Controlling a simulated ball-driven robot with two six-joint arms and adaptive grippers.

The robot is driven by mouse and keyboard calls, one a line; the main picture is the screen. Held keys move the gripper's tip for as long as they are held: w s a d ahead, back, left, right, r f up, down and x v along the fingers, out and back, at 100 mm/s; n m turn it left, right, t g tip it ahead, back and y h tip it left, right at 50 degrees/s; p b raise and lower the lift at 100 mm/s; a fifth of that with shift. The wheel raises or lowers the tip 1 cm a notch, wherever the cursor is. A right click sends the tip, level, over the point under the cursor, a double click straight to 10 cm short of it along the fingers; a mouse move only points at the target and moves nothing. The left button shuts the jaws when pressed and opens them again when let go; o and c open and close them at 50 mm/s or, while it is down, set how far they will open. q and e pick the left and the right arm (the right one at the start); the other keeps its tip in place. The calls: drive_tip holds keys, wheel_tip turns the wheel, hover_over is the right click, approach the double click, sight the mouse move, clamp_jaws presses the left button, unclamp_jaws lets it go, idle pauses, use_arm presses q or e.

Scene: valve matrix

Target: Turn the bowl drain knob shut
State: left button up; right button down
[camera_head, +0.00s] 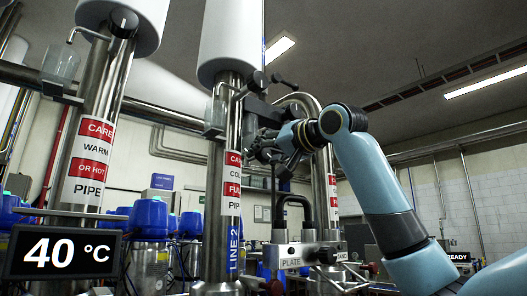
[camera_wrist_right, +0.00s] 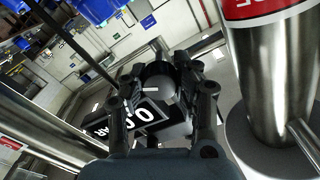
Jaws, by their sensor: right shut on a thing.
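A round black knob (camera_wrist_right: 160,82) with a short white line on its face sits between the fingers of my right gripper (camera_wrist_right: 163,100) in the wrist view. I take it to be the bowl drain knob. The fingers are on either side of it and shut on it. In the head view my right gripper (camera_head: 266,150) is beside the middle steel pipe, just right of its red and white label. The knob is hidden there behind the gripper. My left gripper is not in view.
A steel pipe (camera_head: 232,130) stands close left of my right gripper, and another labelled pipe (camera_head: 327,180) stands behind my wrist. A panel with PLATE lettering (camera_head: 300,254) is below. A 40 °C display (camera_head: 66,252) is at lower left.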

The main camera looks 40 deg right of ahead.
sight(269, 154)
drive_tip(key=m, duration=0.6)
drive_tip(key=shift+f+m, duration=0.1)
drive_tip(key=shift+m, duration=0.2)
drive_tip(key=m, duration=0.5)
drive_tip(key=shift+d+f, duration=0.1)
drive_tip(key=shift+m, duration=0.4)
drive_tip(key=c, duration=0.9)
unclamp_jaws()
drive_tip(key=shift+c, duration=0.2)
drive_tip(key=shift+s, duration=0.15)
drive_tip(key=s, duration=0.6)
drive_tip(key=shift+d, duration=0.35)
drive_tip(key=shift+s, duration=0.6)
